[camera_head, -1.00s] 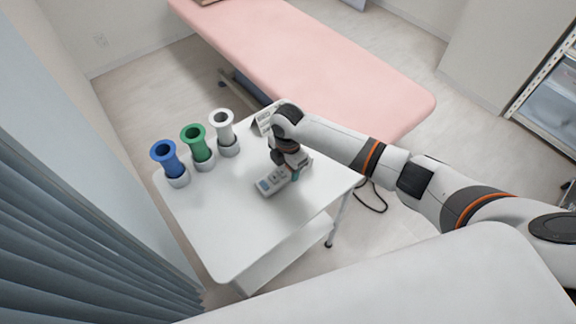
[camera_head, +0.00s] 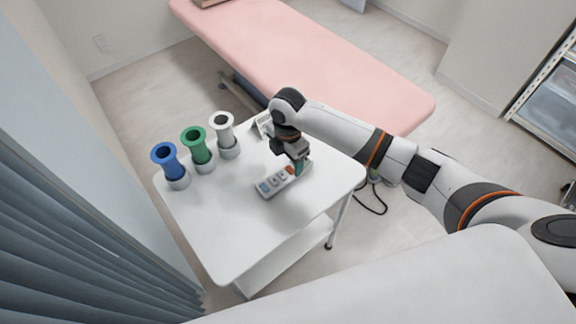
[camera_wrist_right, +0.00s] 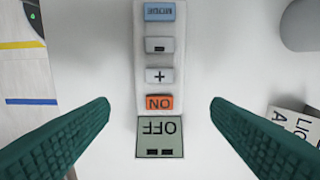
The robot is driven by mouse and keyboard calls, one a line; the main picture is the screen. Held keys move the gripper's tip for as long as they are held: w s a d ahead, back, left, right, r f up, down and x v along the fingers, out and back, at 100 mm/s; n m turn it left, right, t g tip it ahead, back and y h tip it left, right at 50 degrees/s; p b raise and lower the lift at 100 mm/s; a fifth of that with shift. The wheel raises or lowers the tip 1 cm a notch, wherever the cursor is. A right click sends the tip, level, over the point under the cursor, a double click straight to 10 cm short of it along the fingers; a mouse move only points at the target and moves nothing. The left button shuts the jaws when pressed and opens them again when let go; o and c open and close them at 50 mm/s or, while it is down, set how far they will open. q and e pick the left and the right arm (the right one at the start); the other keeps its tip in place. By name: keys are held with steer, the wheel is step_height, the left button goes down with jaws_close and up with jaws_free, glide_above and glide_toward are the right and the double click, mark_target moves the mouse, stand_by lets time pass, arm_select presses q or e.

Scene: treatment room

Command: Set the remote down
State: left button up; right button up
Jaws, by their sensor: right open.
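The remote (camera_head: 277,181) is pale grey with blue, grey and orange buttons and a small screen. It lies on the white cart top (camera_head: 225,230). My right gripper (camera_head: 297,170) is just above its far right end. In the right wrist view, the remote (camera_wrist_right: 160,75) runs down the middle, its screen reading OFF. The green fingers of my right gripper (camera_wrist_right: 160,118) stand wide apart on both sides of the screen end, touching nothing. My left gripper is not in view.
Blue (camera_head: 168,160), green (camera_head: 197,146) and white (camera_head: 223,130) flared tubes stand in grey holders along the cart's back left edge. A small white sign (camera_head: 264,124) stands behind the gripper. A pink treatment bed (camera_head: 320,60) is behind the cart. The cart's front is clear.

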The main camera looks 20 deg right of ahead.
mark_target(288, 172)
step_height(288, 172, up, 7)
steer(key=shift+f, duration=0.15)
stand_by(0.5)
